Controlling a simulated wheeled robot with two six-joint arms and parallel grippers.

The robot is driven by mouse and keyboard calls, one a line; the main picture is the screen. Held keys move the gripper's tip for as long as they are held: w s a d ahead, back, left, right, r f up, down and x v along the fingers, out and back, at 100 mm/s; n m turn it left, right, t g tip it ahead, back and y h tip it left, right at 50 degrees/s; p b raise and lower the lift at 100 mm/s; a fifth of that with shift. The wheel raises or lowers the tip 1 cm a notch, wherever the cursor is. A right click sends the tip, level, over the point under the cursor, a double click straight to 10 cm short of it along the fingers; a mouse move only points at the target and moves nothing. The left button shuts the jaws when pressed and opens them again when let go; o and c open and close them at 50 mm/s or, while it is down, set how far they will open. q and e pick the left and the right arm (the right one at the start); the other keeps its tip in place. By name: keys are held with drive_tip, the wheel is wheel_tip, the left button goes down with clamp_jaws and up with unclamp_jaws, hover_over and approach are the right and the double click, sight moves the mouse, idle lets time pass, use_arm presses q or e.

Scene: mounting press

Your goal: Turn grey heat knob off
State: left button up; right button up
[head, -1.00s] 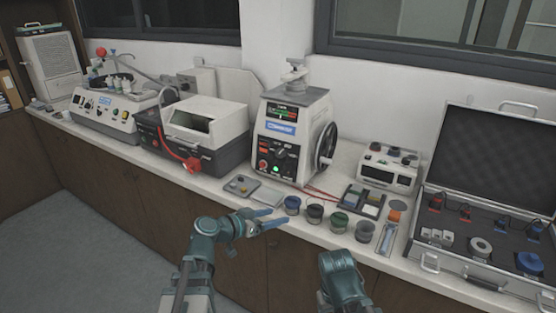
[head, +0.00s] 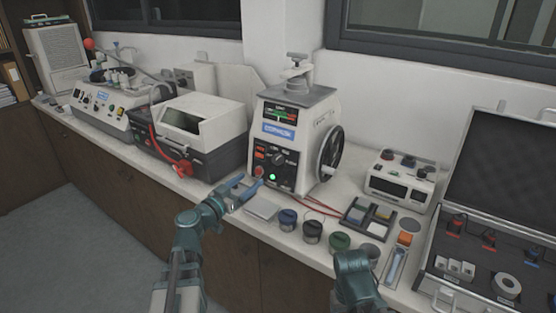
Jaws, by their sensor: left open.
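The mounting press (head: 293,120) stands at the middle of the bench, with a black front panel. A small dark grey knob (head: 279,158) sits on that panel, above a lit green button (head: 272,177); its pointer is too small to read. My left gripper (head: 249,186) is open, its blue fingers apart and empty. In the picture it is just below and left of the panel, near the red button (head: 259,171), and apart from the knob. Part of my right arm shows at the bottom; its fingers are not visible.
A handwheel (head: 331,148) is on the press's right side. Several jars, such as the blue-topped one (head: 287,219), line the bench's front edge. A grey tray (head: 262,208) lies before the press. A boxy machine (head: 199,128) stands left and an open case (head: 497,250) right.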

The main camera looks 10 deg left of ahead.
sight(276, 160)
use_arm(q)
drive_tip(key=x, duration=1.3)
drive_tip(key=shift+w+d, duration=0.2)
drive_tip(key=shift+w, duration=0.15)
clamp_jaws()
